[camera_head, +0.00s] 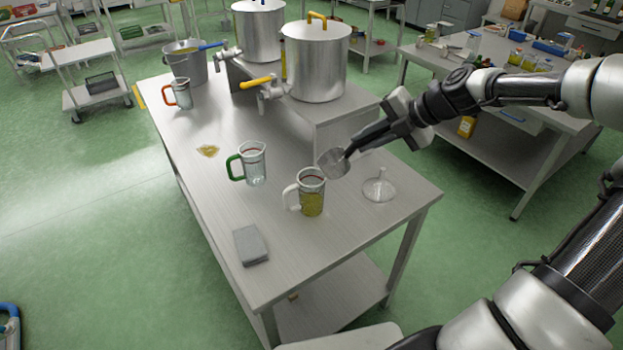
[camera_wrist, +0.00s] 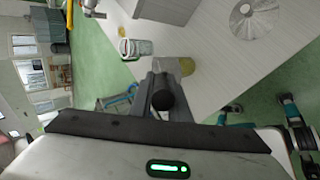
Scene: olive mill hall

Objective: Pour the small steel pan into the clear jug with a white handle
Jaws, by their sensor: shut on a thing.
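The clear jug with a white handle (camera_head: 311,197) stands upright on the steel table, with yellow-green liquid in it. My gripper (camera_head: 352,150) is shut on the small steel pan (camera_head: 334,164) and holds it above and just right of the jug's rim. The pan looks tilted towards the jug; I see no stream, and its contents cannot be made out. In the wrist view, my gripper (camera_wrist: 163,90) hides most of the pan, and a yellowish part of the jug (camera_wrist: 187,66) shows beyond it.
A green-handled jug (camera_head: 253,165) stands left of the white-handled one. A clear funnel (camera_head: 380,188) lies to the right. A grey block (camera_head: 250,245), a yellow spill (camera_head: 208,150) and an orange-handled jug (camera_head: 183,94) are also on the table. Large steel vats (camera_head: 316,65) stand behind.

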